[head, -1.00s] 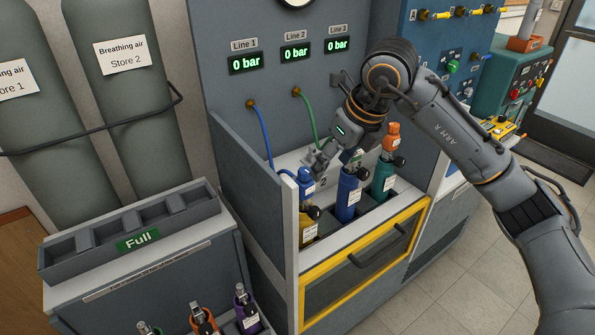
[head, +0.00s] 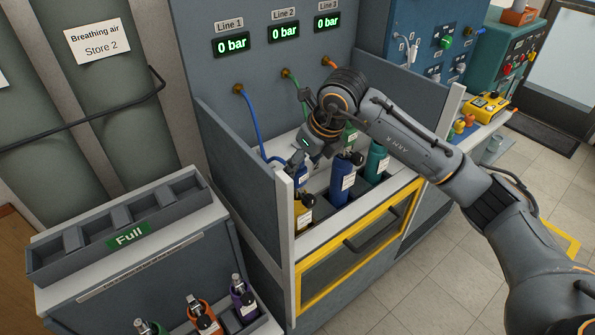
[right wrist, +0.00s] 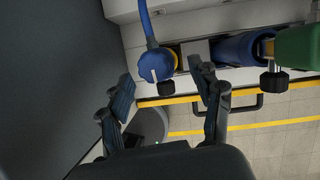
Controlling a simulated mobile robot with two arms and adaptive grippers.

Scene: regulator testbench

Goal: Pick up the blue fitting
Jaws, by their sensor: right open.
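The blue fitting (head: 301,174) sits on top of the yellow cylinder (head: 304,213) at the left of the bench bay, with the blue hose (head: 250,120) running to it. In the right wrist view the blue fitting (right wrist: 156,65) is a rounded blue piece at the hose end. My right gripper (head: 293,161) is right by the fitting, partly hiding it in the head view. In the right wrist view its two fingers (right wrist: 163,88) are spread wide, with the fitting between and just beyond their tips. Contact is not visible. My left gripper is not in view.
A blue cylinder (head: 342,182) and a teal cylinder (head: 376,162) stand to the right in the bay. A green fitting (right wrist: 297,48) is close on the right. A grey side panel (head: 238,160) borders the left. The yellow-framed door (head: 358,245) is in front.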

